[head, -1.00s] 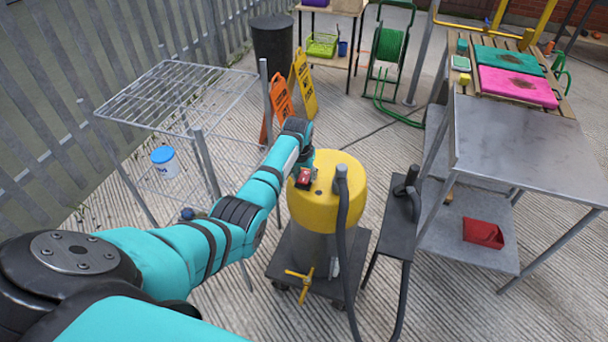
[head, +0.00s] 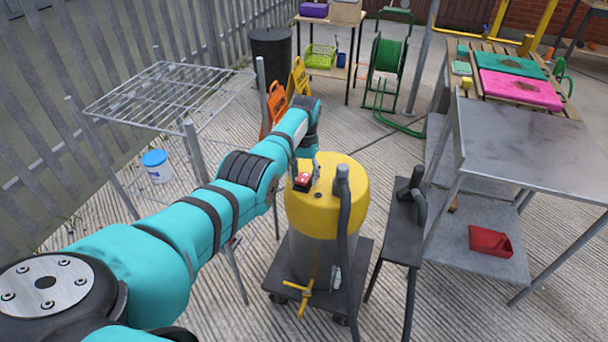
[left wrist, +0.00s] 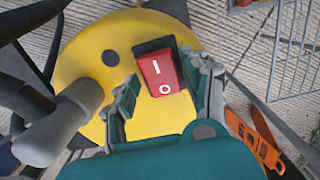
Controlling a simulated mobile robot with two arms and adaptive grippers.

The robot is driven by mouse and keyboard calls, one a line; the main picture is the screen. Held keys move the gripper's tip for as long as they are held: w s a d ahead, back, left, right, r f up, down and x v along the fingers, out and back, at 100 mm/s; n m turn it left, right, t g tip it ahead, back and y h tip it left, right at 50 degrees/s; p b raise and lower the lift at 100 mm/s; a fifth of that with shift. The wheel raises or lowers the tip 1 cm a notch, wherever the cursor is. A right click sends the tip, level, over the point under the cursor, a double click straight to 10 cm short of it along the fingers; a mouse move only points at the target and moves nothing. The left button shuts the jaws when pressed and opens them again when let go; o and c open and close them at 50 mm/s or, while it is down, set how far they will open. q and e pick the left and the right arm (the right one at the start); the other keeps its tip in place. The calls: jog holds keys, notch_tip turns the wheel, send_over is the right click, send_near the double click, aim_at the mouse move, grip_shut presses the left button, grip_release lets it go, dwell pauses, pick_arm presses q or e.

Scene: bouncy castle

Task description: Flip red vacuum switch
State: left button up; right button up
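The yellow-topped vacuum (head: 351,190) stands upright on a dark wheeled base. Its red rocker switch (head: 303,181) sits in a black housing on the lid. In the left wrist view the switch (left wrist: 160,72) shows a white "I" and "O"; I cannot tell which end is pressed. My left gripper (left wrist: 164,82) is open, one finger on each side of the switch as seen from the wrist. It appears just above the lid; contact is unclear. In the head view the left gripper (head: 310,170) is partly hidden by its own wrist. My right gripper is not in view.
A black hose (head: 344,225) rises from the lid right of the switch. A dark narrow stand (head: 403,235) and a metal table (head: 530,150) are at right. A wire rack (head: 165,92) and an orange sign (head: 277,103) stand left and behind.

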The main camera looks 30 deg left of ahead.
aim_at(304, 177)
pick_arm(q)
jog(key=shift+o, duration=0.5)
jog(key=shift+r, duration=0.1)
notch_tip(304, 177, up, 12)
jog(key=shift+w, duration=0.25)
jog(key=shift+a, duration=0.1)
